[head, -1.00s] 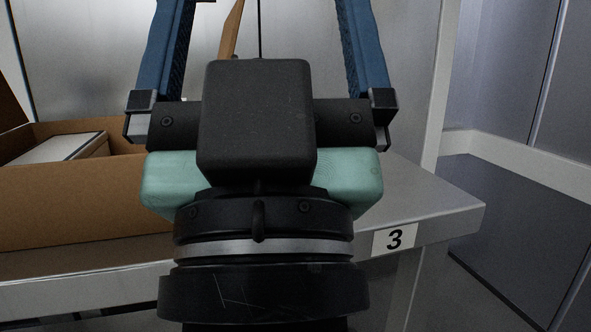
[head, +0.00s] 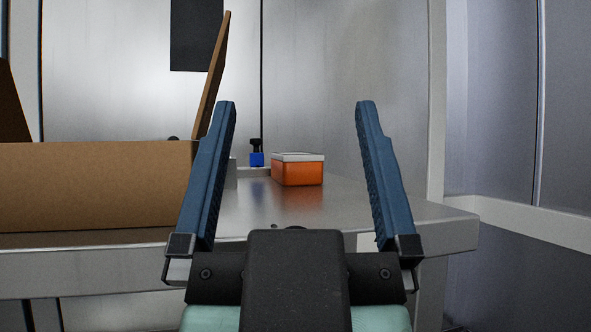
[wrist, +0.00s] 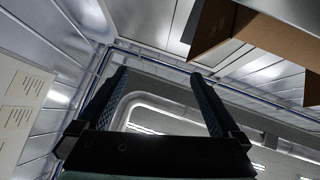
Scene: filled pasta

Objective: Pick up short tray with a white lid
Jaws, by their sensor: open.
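A short orange tray with a white lid (head: 298,169) sits on the metal table (head: 275,205) toward the back. In the head view it shows between my two blue fingers, beyond them. My gripper (head: 296,103) is open and empty, its fingers wide apart and pointing up and forward in front of the table. In the wrist view my gripper (wrist: 160,75) is also open, with nothing between the fingers. The tray does not show in the wrist view.
A large open cardboard box (head: 95,185) stands on the table at the left, with a raised flap (head: 213,75). A small blue item with a black top (head: 256,154) stands behind the tray. The table's right part is clear.

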